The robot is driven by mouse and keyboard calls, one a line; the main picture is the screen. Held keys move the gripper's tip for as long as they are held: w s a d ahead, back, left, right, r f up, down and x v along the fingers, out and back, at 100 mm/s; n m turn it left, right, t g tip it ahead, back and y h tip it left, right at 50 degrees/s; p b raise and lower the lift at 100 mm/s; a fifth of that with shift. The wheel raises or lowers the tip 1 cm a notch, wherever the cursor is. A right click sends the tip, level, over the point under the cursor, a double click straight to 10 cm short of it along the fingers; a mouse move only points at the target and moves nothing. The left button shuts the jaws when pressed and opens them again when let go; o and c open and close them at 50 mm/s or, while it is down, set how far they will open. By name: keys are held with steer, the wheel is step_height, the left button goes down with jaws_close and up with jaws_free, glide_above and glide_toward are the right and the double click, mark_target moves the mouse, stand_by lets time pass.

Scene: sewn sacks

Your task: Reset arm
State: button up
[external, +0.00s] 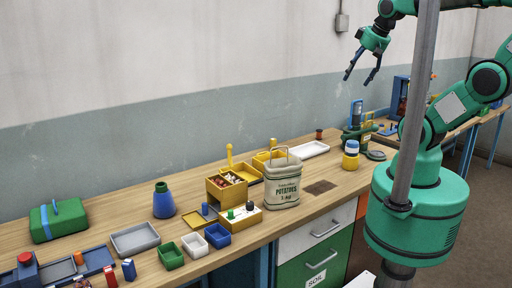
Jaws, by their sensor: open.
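My gripper (362,68) is at the top right, well above the bench, with its dark fingers apart and pointing down. It is open and nothing is between the fingers. My green arm reaches up from its base at the right, and the upper links are partly cut off by the frame edge. A grey post stands in front of part of the arm.
The wooden bench (100,262) runs along the wall. A potato sack (283,184) stands upright near its middle. Nearby are a yellow box (226,188), a blue bottle (164,201), a grey tray (135,239) and a green case (58,220). Air around my gripper is clear.

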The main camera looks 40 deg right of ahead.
steer(key=shift+f, duration=0.1)
stand_by(0.3)
step_height(320, 180, down, 9)
steer(key=b, duration=0.9)
